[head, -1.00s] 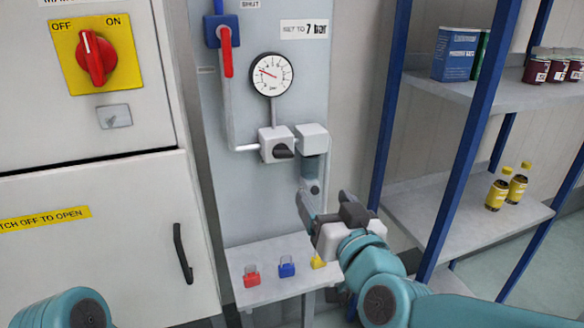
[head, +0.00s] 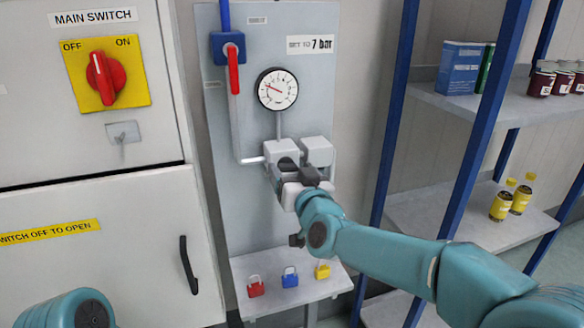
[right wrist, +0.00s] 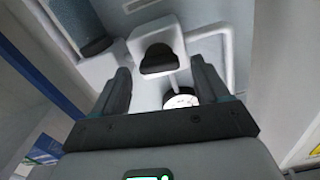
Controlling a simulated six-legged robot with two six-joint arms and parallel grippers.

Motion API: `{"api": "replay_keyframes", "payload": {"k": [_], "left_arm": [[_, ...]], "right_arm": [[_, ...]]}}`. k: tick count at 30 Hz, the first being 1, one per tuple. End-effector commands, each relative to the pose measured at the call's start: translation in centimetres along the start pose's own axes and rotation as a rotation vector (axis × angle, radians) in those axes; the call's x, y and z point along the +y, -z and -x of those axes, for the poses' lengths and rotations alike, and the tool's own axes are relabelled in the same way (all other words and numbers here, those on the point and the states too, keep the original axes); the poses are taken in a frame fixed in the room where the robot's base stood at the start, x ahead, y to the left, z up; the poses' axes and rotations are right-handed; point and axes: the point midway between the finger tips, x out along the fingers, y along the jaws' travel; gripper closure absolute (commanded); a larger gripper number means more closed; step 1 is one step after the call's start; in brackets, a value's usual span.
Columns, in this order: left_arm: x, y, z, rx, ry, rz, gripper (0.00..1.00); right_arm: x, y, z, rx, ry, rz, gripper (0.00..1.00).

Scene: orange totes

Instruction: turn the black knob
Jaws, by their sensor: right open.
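The black knob (right wrist: 160,59) sits on a pale valve block and shows in the right wrist view, ahead of and between my open fingers. In the head view the knob is hidden behind my right gripper (head: 287,175), and only the top of its grey block (head: 281,149) shows. My right gripper, also in the right wrist view (right wrist: 160,88), is open with nothing between its fingers. I cannot tell whether a finger touches the knob. The pressure gauge (head: 277,89) above has a black needle, and the label (head: 311,44) reads "SET TO 7 bar". My left gripper is not in view.
A red lever valve (head: 233,70) is at the upper left of the panel. Red (head: 256,287), blue (head: 290,277) and yellow (head: 322,270) padlocks stand on a small shelf below. A cabinet with a red main switch (head: 105,74) is at left; a blue-posted rack (head: 470,120) is at right.

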Motion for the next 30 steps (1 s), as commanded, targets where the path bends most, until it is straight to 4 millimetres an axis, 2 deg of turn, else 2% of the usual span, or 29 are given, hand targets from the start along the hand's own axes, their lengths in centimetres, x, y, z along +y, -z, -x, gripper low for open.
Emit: {"api": "replay_keyframes", "payload": {"k": [10,11,15,16,23,30], "left_arm": [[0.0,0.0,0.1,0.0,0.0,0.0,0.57],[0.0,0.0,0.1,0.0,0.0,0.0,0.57],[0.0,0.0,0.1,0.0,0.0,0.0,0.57],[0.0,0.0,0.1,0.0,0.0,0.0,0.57],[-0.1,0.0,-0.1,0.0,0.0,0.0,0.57],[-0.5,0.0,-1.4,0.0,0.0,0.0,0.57]], "right_arm": [[0.0,0.0,-0.5,0.0,0.0,0.0,0.26],[0.0,0.0,-0.5,0.0,0.0,0.0,0.32],[0.0,0.0,-0.5,0.001,0.0,0.0,0.78],[0.0,0.0,-0.5,0.001,0.0,0.0,0.82],[0.0,-0.1,-0.5,0.001,0.0,-0.013,0.82],[0.1,-0.3,-0.5,0.003,0.0,-0.108,0.82]]}}
